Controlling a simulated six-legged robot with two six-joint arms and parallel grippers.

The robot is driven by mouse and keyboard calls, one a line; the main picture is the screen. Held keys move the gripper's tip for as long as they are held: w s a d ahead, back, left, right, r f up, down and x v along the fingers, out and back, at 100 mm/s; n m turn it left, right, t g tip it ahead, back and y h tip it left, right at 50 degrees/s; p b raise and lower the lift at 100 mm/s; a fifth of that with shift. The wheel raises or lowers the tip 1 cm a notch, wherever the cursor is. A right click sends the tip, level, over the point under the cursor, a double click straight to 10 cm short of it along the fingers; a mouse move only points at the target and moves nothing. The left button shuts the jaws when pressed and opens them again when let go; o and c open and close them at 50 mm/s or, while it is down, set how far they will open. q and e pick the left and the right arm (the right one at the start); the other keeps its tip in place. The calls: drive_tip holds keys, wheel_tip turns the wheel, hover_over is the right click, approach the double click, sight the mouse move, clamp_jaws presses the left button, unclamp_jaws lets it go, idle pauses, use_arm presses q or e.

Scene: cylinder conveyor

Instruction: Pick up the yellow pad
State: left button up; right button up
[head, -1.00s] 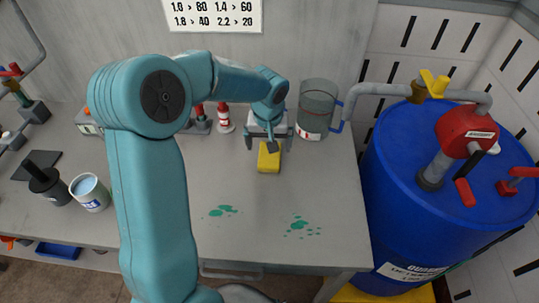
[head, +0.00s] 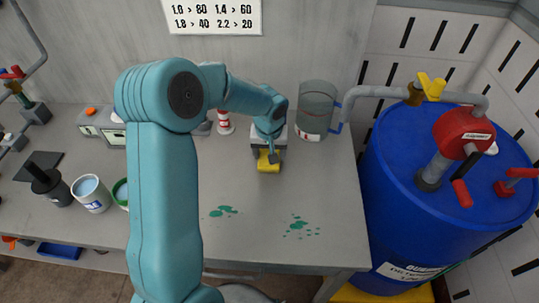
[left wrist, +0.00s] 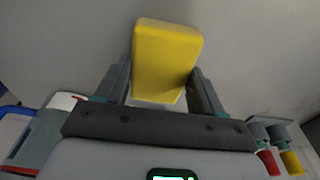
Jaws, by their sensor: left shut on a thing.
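The yellow pad (head: 268,166) is on or just above the grey table, right of centre in the head view; I cannot tell whether it touches the table. My left gripper (head: 268,154) is over it from the far side, shut on it. In the left wrist view the yellow pad (left wrist: 167,55) sits between the two fingers of my left gripper (left wrist: 163,80). The fingers partly cover the pad's top in the head view. My right gripper does not show.
Green spots (head: 300,226) mark the otherwise clear table front (head: 262,240). A blue drum (head: 400,190) stands beyond the right edge.

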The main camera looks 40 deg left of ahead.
use_arm(q)
drive_tip(key=shift+r, duration=0.15)
wheel_tip(320, 180, up, 20)
idle(0.3)
